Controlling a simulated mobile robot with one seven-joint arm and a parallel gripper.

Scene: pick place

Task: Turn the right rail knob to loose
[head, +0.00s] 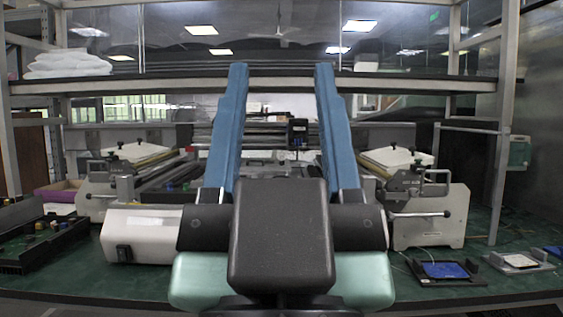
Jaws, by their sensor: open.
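My gripper (281,72) fills the middle of the head view, with two long blue fingers standing wide apart and nothing seen between their tips. Its dark body hides the bench's centre. Behind the fingers, a dark horizontal rail (265,130) runs across the back, with a black block (298,128) on it. The right machine (430,215) is off-white with a tilted white top, small black knobs and a metal handle. I cannot tell which knob is the right rail knob, or how any knob is set.
A left machine (92,200) and a white box (140,233) stand left of my gripper. A dark tray (40,247) lies far left, a blue pad (444,270) front right. An overhead shelf (400,84) and a right post (503,150) bound the space. Some green bench (480,235) is clear at right.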

